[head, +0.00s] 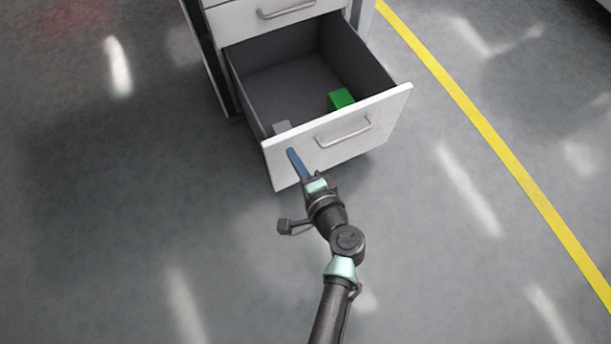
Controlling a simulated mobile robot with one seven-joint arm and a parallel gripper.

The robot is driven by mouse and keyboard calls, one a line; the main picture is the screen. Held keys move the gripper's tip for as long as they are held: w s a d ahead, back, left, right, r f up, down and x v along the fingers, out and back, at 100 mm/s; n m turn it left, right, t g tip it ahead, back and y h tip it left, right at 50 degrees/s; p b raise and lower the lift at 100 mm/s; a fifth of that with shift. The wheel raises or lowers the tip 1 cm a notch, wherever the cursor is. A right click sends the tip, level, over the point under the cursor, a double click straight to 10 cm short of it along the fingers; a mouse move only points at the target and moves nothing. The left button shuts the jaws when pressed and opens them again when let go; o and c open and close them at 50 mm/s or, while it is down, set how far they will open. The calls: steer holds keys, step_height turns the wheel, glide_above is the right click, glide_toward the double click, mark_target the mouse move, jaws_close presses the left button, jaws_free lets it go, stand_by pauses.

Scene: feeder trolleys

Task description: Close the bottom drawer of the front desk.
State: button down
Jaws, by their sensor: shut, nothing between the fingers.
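The bottom drawer (370,142) of the desk (222,62) is pulled well out, its white front facing me with a metal bar handle (344,131).
Above the open drawer, another drawer with a handle (286,9) appears shut. A yellow line (482,122) curves across the grey floor (120,220) on the right. The floor around the drawer is clear.

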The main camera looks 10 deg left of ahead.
steer(key=shift+w+a, duration=0.6)
steer(key=shift+w, duration=0.2)
